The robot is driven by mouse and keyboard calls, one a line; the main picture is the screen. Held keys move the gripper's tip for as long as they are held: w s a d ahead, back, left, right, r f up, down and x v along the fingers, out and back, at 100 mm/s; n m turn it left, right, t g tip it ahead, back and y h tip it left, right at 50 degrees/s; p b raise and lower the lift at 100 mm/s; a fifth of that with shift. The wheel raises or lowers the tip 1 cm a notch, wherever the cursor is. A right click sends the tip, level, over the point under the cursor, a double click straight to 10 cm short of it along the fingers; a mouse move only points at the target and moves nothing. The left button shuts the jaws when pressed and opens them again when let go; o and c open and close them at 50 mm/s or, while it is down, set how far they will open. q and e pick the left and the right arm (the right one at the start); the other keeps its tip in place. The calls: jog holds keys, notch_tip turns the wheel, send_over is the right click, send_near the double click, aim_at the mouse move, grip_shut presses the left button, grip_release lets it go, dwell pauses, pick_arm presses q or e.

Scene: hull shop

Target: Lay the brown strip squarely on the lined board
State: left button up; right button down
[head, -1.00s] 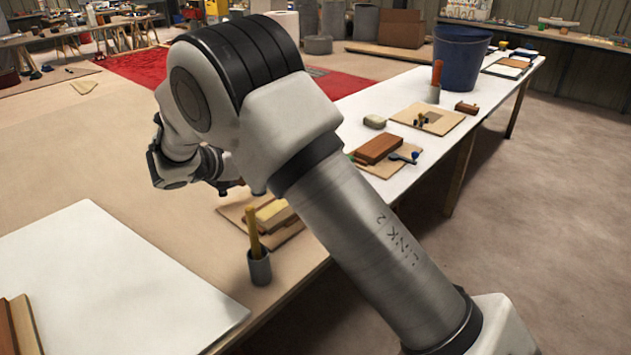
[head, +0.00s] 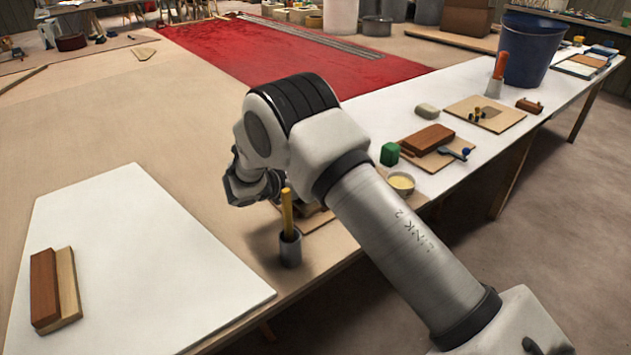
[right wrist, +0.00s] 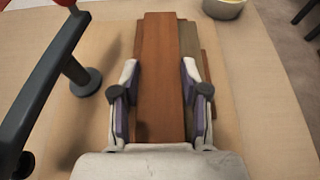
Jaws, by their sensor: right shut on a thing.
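My right gripper (right wrist: 160,102) is shut on a long brown strip (right wrist: 160,65), with a finger on each side of it in the right wrist view. Olive-brown and reddish-brown pieces (right wrist: 190,42) show beside and under the strip, above a tan surface. Whether the strip touches them I cannot tell. In the head view my right arm reaches down behind a grey cup, and its fingers and the strip are hidden. Another brown strip (head: 43,288) lies beside a pale strip (head: 67,283) on a white panel (head: 130,225). I see no clear lines on any board. My left gripper is out of view.
A grey cup (head: 290,249) with a yellow handle stands near the bench edge beside my right arm. To the right are a green block (head: 390,153), a bowl (head: 401,183), a brown block (head: 427,139) and a blue bucket (head: 531,50). The white panel's middle is clear.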

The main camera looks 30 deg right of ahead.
jog(key=shift+d, duration=0.1)
jog(key=shift+f, duration=0.15)
jog(key=c, duration=0.6)
grip_release()
jog(key=shift+a+r, duration=0.3)
jog(key=shift+r, duration=0.05)
jog(key=v, duration=1.1)
jog(key=shift+a+r, duration=0.1)
jog(key=shift+a, duration=0.15)
